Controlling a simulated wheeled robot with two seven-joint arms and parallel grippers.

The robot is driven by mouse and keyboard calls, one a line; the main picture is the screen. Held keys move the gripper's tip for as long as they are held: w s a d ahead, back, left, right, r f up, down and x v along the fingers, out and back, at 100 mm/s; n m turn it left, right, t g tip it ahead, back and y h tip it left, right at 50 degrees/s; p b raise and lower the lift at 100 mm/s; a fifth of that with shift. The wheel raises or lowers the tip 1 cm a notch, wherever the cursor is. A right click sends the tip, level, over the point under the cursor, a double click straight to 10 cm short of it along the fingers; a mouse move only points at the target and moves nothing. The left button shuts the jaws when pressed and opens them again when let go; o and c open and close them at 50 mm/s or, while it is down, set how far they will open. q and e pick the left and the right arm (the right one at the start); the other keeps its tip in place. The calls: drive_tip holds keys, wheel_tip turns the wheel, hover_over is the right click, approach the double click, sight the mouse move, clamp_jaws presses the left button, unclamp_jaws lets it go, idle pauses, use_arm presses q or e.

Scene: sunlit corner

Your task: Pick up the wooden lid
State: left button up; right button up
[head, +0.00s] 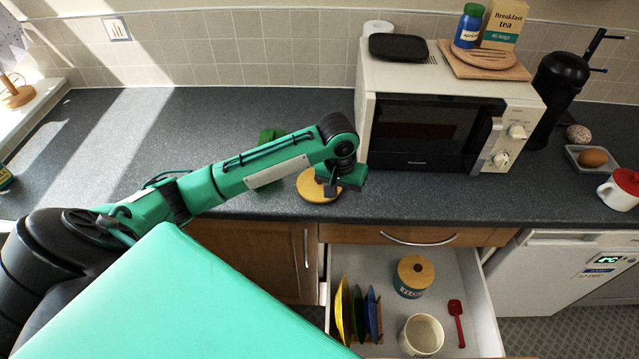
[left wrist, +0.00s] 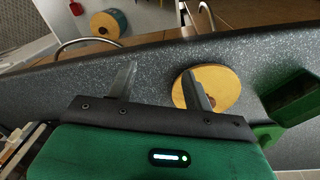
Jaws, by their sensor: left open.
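A round wooden lid (head: 312,190) lies flat on the dark countertop, near the front edge and left of the microwave. My left gripper (head: 331,187) is just above its right part and partly hides it in the head view. In the left wrist view, the lid (left wrist: 224,88) lies to the right, partly behind the right finger of my left gripper (left wrist: 159,71). The fingers are apart with nothing between them. I cannot tell whether a finger touches the lid. My right gripper is in neither view.
A green object (head: 267,138) stands behind my arm, close to the lid. The microwave (head: 425,130) blocks the right side. An open drawer (head: 475,285) below holds plates, a red scoop, an open pot (head: 422,335) and a pot with a wooden lid (head: 415,270).

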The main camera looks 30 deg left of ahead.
use_arm(q)
drive_tip(key=w+a+r+n, duration=0.4)
drive_tip(key=w+a+r, duration=0.1)
drive_tip(key=a+r, duration=0.5)
drive_tip(key=p, duration=0.2)
approach(311, 190)
drive_tip(key=shift+g+y, duration=0.4)
drive_tip(key=w, duration=0.1)
drive_tip(key=w+d, duration=0.1)
drive_tip(key=w, duration=0.1)
drive_tip(key=shift+w+d+f, duration=0.3)
drive_tip(key=shift+w+f, duration=0.05)
drive_tip(key=shift+f+p, duration=0.55)
drive_tip(key=f, duration=0.1)
drive_tip(key=f+p, duration=0.1)
drive_tip(key=f, duration=0.1)
drive_tip(key=shift+w+a+f, duration=0.15)
drive_tip(key=shift+a+f, duration=0.05)
drive_tip(key=shift+f, duration=0.05)
drive_tip(key=shift+f+p, duration=0.3)
drive_tip(key=shift+f, duration=0.15)
drive_tip(key=c, duration=1.1)
